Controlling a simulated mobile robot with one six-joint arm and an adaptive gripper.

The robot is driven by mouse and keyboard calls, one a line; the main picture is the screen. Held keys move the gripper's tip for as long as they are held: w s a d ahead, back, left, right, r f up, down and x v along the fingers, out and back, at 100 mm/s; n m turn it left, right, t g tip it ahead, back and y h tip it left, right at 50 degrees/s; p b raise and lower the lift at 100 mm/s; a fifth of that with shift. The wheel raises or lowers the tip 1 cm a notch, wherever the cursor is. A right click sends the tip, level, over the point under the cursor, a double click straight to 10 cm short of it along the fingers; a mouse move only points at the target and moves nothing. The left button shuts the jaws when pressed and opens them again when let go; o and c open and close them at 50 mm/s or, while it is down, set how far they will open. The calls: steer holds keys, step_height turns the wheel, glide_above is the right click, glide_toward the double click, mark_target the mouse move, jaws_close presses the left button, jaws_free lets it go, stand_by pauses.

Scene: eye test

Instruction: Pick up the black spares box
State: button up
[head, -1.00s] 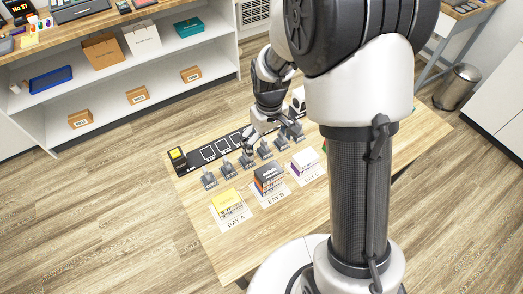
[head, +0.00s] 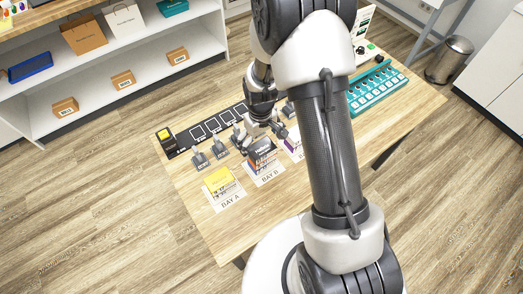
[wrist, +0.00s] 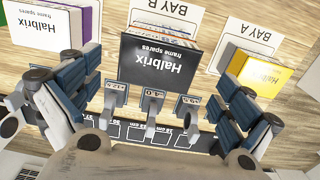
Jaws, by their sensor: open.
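The black spares box (head: 263,147), lettered "Halbrix frame spares", stands on the Bay B card (head: 266,177) on the wooden table. In the wrist view the black box (wrist: 160,62) is upside down in the picture, at upper middle. My gripper (head: 262,130) is just above and behind the box in the head view, partly overlapping it. In the wrist view my gripper (wrist: 157,78) is open, with one finger at each side of the picture. The black box shows between the fingers, with nothing gripped. Whether the fingertips reach down beside it I cannot tell.
A yellow box (head: 220,180) stands on the Bay A card (head: 228,200). A white and purple box (wrist: 58,20) stands on the other side. Several small grey stands (head: 199,159) line the black strip (head: 183,147) behind. A teal tray (head: 378,92) lies at right.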

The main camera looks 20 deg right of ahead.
mark_target(262, 147)
step_height(262, 147, down, 4)
steer(key=shift+d+r+b, duration=0.1)
steer(key=shift+d+b, duration=0.05)
steer(key=shift+b, duration=0.3)
steer(key=shift+c, duration=0.3)
steer(key=c, duration=1.1)
steer(key=shift+r, duration=0.15)
